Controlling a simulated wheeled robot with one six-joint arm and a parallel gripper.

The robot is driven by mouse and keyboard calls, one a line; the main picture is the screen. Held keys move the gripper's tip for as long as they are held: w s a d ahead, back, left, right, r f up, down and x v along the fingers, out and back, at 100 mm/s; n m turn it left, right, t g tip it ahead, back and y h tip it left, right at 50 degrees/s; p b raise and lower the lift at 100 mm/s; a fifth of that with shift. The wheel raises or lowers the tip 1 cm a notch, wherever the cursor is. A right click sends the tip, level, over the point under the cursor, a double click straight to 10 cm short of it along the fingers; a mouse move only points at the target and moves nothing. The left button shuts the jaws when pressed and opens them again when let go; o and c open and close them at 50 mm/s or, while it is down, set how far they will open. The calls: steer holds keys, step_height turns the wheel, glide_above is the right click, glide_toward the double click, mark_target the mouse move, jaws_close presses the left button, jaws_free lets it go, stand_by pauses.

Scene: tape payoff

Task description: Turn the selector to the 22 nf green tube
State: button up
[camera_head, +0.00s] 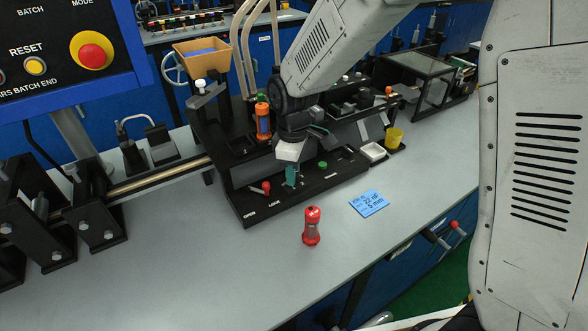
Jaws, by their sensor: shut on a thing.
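My gripper (292,177) points down at the front panel of the black machine (245,207), between a red-knobbed lever and a green button. Its teal tips are shut on what seems to be the selector, which is mostly hidden by the tips. I cannot read which way the selector points. A blue card (369,203) on the table reads 22 nF and 5 mm. A red tube (311,227) stands upright on the table in front of the machine.
The red-knobbed lever (265,187) sits by the OPEN and LOCK labels. The green button (323,164) is close right of my gripper. A yellow cup (394,138) and white tray (373,151) stand farther right. The front table (220,270) is mostly clear.

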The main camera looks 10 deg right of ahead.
steer(key=shift+w+r+n, duration=0.15)
steer(key=shift+w+n, duration=0.05)
steer(key=shift+n, duration=0.1)
steer(key=o, duration=0.8)
steer(key=shift+o, duration=0.8)
steer(key=shift+s, duration=0.1)
step_height(320, 180, up, 8)
steer(key=shift+f, duration=0.15)
